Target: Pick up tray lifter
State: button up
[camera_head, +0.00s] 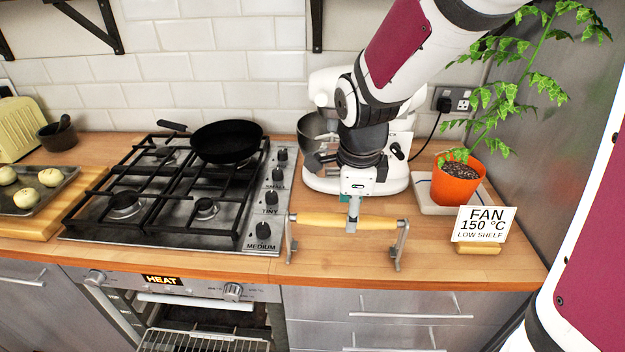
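The tray lifter (322,221) has a pale wooden bar handle with a bent metal bracket at each end. It is upright at the front of the wooden counter, to the right of the hob. My gripper (352,224) points straight down at the middle of the bar, with a fingertip overlapping the wood. The far finger is hidden, so I cannot tell whether the fingers are shut on the bar. I cannot tell whether the bracket feet touch the counter.
A gas hob (188,238) with a black pan (227,141) is at left. A tray of buns (38,195) lies far left. A white mixer (320,178) stands behind my gripper. A potted plant (456,184) and sign (484,224) are right. The oven (205,342) below is open.

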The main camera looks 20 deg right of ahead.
jog(key=f, duration=0.2)
jog(key=w+f+b, duration=0.1)
jog(key=f, duration=0.2)
jog(key=shift+w, duration=0.1)
grip_shut()
